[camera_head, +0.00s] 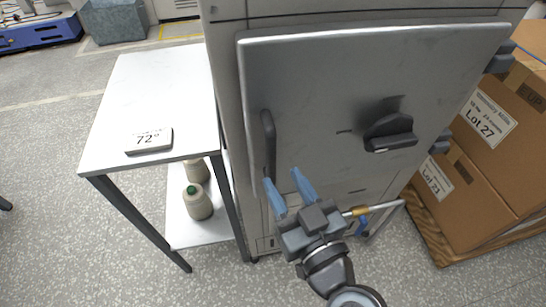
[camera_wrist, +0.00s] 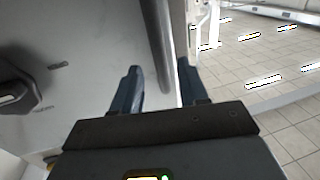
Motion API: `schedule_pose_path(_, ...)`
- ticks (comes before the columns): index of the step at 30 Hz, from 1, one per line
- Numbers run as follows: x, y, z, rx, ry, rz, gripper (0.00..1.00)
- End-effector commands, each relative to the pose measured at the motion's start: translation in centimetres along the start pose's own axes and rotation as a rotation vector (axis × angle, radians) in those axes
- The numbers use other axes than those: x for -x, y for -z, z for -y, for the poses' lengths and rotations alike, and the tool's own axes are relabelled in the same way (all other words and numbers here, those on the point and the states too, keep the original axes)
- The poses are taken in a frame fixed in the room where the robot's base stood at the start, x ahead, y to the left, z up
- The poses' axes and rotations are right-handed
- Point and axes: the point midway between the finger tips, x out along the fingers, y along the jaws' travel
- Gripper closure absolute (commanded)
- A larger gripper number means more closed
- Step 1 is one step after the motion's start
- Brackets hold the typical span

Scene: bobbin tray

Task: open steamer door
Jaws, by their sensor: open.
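The steamer door (camera_head: 340,90) is a flat grey metal panel on the front of a tall cabinet, and it looks closed. A dark vertical bar handle (camera_head: 268,140) sits near its left edge. A black rotary latch knob (camera_head: 390,133) is on the right of the door; it also shows at the left of the wrist view (camera_wrist: 18,88). My gripper (camera_head: 284,184) is open, with its blue fingers at the lower end of the handle. In the wrist view, the handle (camera_wrist: 158,45) runs down between the two fingertips (camera_wrist: 160,66). I cannot tell whether either finger touches it.
A side table (camera_head: 150,85) with a display reading 72 (camera_head: 149,141) stands left of the cabinet, with cones of thread (camera_head: 197,201) on its lower shelf. Cardboard boxes (camera_head: 490,125) on a pallet stand close on the right. A pipe with a brass fitting (camera_head: 375,209) sticks out below the door.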

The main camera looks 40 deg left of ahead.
Motion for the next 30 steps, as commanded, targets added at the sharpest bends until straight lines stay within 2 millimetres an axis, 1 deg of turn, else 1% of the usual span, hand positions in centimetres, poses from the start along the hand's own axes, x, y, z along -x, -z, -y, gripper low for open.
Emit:
schedule_pose_path(1, -0.8, 0.3, 0.0, 0.000, 0.000, -0.001, 0.57)
schedule_pose_path(6, -3.4, 0.3, 0.0, -0.001, 0.000, -0.001, 0.57)
schedule_pose_path(9, -4.8, 0.3, -0.1, 0.000, -0.002, 0.000, 0.57)
schedule_pose_path(13, -6.1, 0.1, -0.1, 0.000, -0.002, 0.000, 0.57)
schedule_pose_path(18, -6.8, 0.0, -0.1, 0.000, -0.003, 0.001, 0.57)
schedule_pose_path(25, -6.8, 0.0, -0.1, 0.000, -0.004, 0.001, 0.58)
schedule_pose_path(30, -6.8, 0.0, -0.1, 0.000, -0.004, 0.001, 0.74)
